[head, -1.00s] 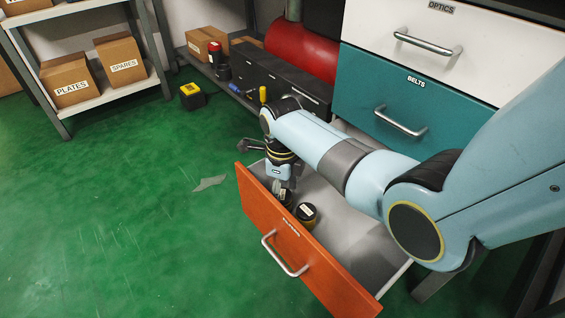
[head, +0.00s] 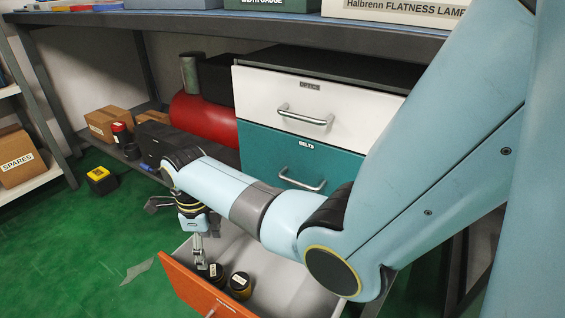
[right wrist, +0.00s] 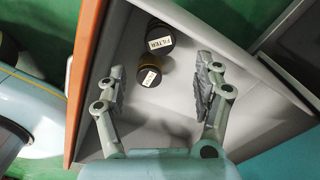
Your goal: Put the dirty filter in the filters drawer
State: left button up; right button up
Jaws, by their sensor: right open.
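The filters drawer (head: 187,279) has an orange front and stands pulled open below the teal drawer. Two dark round canisters stand in its grey inside. In the right wrist view the larger canister (right wrist: 159,39) has a label reading FILTER, and the smaller one (right wrist: 149,76) has a label too small to read. In the head view they show as a right one (head: 240,285) and a left one (head: 214,272). I cannot tell which is the dirty filter. My right gripper (right wrist: 161,88) is open and empty above the drawer, with its fingers apart. My left gripper is out of view.
The teal belts drawer (head: 265,165) and white optics drawer (head: 260,95) are shut above. A red tank (head: 205,122) and boxes stand on the low shelf at left. A yellow and black case (head: 101,180) sits on the green floor, which is mostly clear.

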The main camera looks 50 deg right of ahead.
jog(key=s+n, duration=0.3)
jog(key=s+d+n+t, duration=0.1)
jog(key=s+n, duration=0.1)
jog(key=shift+s, duration=0.1)
jog(key=s+r+n, duration=0.3)
jog(key=s+n, duration=0.9)
jog(key=s+r+n+t, duration=0.1)
jog(key=s+r+n, duration=0.3)
jog(key=s+n, duration=0.8)
jog(key=shift+s+d+r, duration=0.15)
jog(key=shift+d+r, duration=0.05)
jog(key=shift+t, duration=0.3)
